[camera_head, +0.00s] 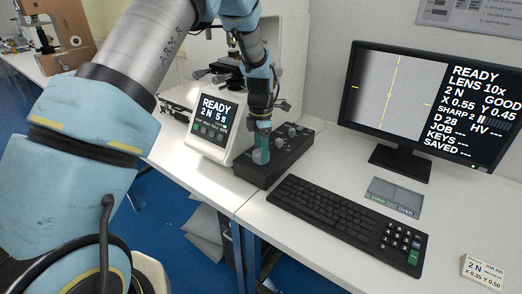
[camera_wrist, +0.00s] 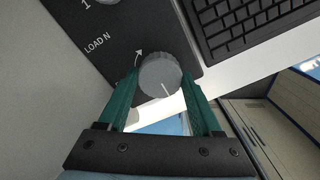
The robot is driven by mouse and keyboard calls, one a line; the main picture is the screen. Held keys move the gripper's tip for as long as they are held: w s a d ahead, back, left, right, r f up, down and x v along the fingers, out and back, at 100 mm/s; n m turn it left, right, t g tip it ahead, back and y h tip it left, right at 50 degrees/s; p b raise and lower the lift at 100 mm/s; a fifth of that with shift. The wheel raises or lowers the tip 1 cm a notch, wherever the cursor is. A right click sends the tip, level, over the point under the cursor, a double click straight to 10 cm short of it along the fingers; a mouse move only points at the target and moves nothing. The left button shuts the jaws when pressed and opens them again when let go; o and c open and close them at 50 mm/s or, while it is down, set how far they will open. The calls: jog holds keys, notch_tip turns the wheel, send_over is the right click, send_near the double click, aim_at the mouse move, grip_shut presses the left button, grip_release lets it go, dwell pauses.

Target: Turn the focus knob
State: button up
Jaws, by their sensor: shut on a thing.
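A round grey ridged knob (camera_wrist: 160,72) with a pale pointer line sits at the near end of the black control box (camera_wrist: 122,52) in the wrist view. A curved white arrow is printed beside it, and "LOAD N" is printed farther left. My gripper (camera_wrist: 157,80) has its green fingers on either side of this knob and is shut on it. The knob's own name is not readable. In the head view my gripper (camera_head: 261,150) points down at the near end of the box (camera_head: 285,158) and hides the knob.
The monitor (camera_head: 428,100) shows READY, LENS 10x and SHARP 2, with a grey blurred picture. A black keyboard (camera_head: 335,210) lies close right of the box. The tester screen (camera_head: 214,117) stands left. A grey plate (camera_head: 394,196) and a small card (camera_head: 483,271) lie at right.

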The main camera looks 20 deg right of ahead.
jog(key=shift+c, duration=1.4)
jog(key=shift+m, duration=0.3)
